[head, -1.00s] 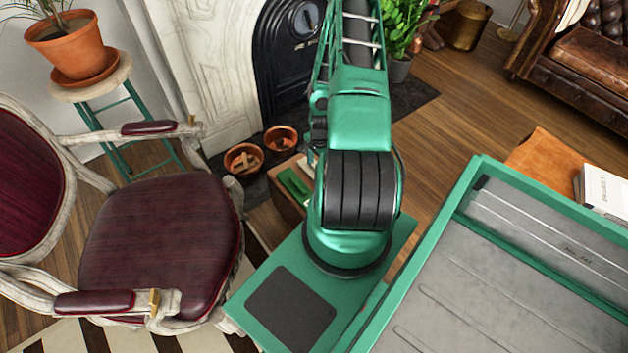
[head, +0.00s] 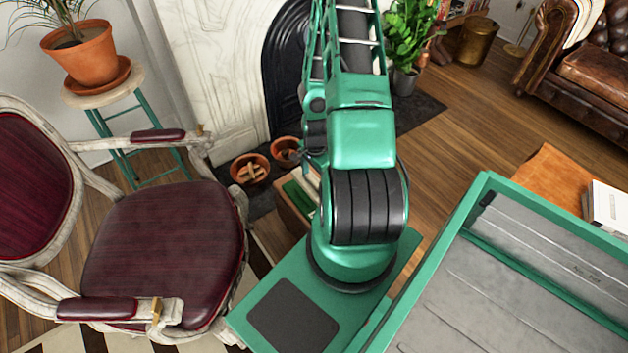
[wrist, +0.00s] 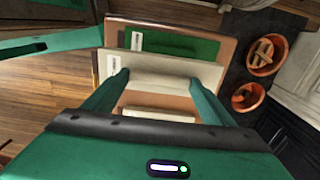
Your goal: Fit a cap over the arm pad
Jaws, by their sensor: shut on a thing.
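The armchair has two burgundy arm pads, the near one (head: 97,308) and the far one (head: 158,135), each on a pale wooden arm with a brass-coloured piece close to its front end. No separate cap shows on either pad. In the wrist view my gripper (wrist: 160,78) reaches into an open brown box (wrist: 226,50). Its two green fingers are shut on a cream, labelled piece (wrist: 165,70) between them. I cannot tell whether this piece is the cap. A green, labelled piece (wrist: 185,46) lies beside it. In the head view my arm hides the gripper.
Two terracotta pots (head: 250,168) (head: 285,152) stand near the box by the marble fireplace (head: 215,60). A plant stool (head: 105,97) stands behind the chair. The leather sofa (head: 590,70) is at the far right. Wooden floor (head: 470,110) lies open between.

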